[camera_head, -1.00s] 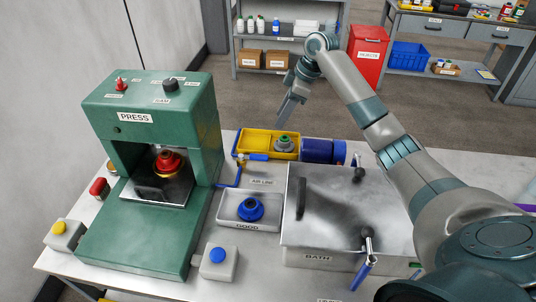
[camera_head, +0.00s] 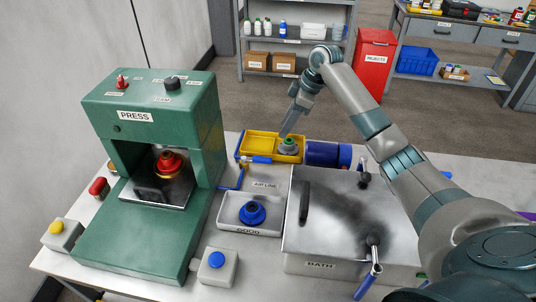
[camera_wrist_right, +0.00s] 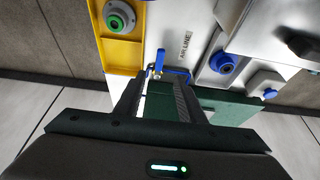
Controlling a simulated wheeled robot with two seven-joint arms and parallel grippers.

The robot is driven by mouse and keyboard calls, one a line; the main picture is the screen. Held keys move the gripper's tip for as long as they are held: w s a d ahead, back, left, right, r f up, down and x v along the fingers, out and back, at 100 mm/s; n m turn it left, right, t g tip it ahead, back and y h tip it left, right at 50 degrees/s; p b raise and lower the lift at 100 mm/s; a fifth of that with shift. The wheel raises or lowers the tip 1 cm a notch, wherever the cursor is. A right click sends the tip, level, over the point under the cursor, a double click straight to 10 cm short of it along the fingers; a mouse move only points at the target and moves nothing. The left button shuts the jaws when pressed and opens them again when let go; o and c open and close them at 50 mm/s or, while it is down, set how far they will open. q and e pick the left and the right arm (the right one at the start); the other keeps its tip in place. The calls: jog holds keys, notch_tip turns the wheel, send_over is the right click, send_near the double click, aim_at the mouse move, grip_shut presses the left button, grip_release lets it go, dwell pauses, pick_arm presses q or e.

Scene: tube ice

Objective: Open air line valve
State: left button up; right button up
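In the right wrist view, the valve (camera_wrist_right: 159,62) and blue handle (camera_wrist_right: 177,71) show just beyond the fingertips. My left gripper is out of view.
The yellow tray (camera_head: 258,143) holds a grey ring part with a green centre (camera_head: 289,145). A blue cylinder (camera_head: 325,153) lies right of it. The BATH box (camera_head: 335,215), GOOD tray (camera_head: 268,228) with a blue part, and green press (camera_head: 150,120) surround the valve.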

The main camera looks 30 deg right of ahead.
aim_at(266, 158)
jog(key=p+x, duration=0.3)
jog(key=x, duration=1)
jog(key=shift+a+f, duration=0.15)
jog(key=shift+f, duration=0.2)
jog(key=shift+p+x, duration=0.4)
jog(key=shift+x, duration=0.45)
grip_shut()
